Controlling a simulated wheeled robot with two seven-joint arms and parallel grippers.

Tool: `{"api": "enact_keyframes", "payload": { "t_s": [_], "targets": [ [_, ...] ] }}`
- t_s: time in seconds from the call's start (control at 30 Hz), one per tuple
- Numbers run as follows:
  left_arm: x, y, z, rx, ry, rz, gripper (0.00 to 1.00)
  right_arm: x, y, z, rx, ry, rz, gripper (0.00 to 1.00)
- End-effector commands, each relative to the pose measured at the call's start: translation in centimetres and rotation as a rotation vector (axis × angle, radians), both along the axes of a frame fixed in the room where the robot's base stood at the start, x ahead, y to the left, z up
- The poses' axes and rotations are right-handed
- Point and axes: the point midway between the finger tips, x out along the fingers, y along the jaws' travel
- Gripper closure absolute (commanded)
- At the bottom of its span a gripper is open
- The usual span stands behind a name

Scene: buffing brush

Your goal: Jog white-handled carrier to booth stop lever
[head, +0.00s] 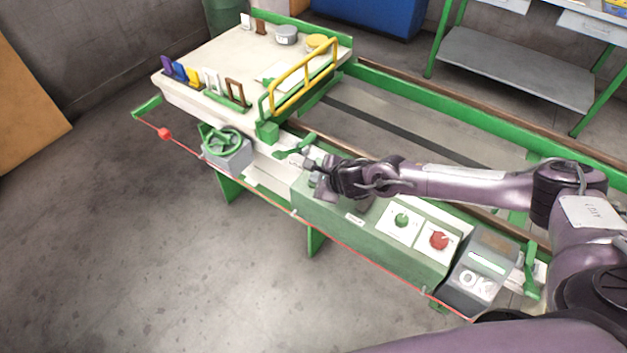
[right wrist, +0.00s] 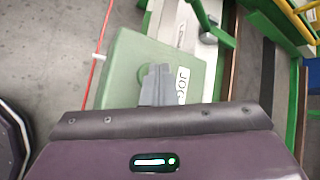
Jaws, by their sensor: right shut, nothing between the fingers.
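My right gripper (head: 312,169) reaches in from the right, shut and empty, over the near left end of the green control box (head: 345,203). In the right wrist view its closed fingers (right wrist: 157,86) are above the green box top (right wrist: 125,70), beside a label reading JOG (right wrist: 182,85). They partly cover a round green part (right wrist: 142,75); contact cannot be told.
A green handwheel (head: 221,142) sits left of the control box. A green knob (head: 401,220) and red knob (head: 438,240) are on its top. A yellow rail (head: 300,75) edges the table. A red cord (head: 345,240) runs along the front. The near floor is clear.

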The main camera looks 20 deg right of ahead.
Motion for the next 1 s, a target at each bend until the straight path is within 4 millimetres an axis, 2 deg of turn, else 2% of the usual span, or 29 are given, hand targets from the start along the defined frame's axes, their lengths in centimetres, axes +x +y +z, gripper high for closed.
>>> {"api": "enact_keyframes", "payload": {
  "t_s": [0.17, 0.5, 0.87, 1.0],
  "targets": [
    [0.0, 0.0, 0.1, 0.0, 0.0, 0.0, 1.0, -0.1, 0.0, 0.1, -0.002, 0.002, 0.001, 1.0],
    [0.0, 0.0, 1.1, 0.0, 0.0, 0.0, 1.0, 0.0, 0.0, 1.7, -0.001, 0.001, 0.001, 1.0],
    [0.0, 0.0, 1.1, 0.0, 0.0, 0.0, 1.0, 0.0, 0.0, 1.9, 0.0, 0.0, 0.0, 1.0],
    [0.0, 0.0, 1.8, 0.0, 0.0, 0.0, 1.0, 0.0, 0.0, 2.9, 0.0, 0.0, 0.0, 1.0]
  ]
}}
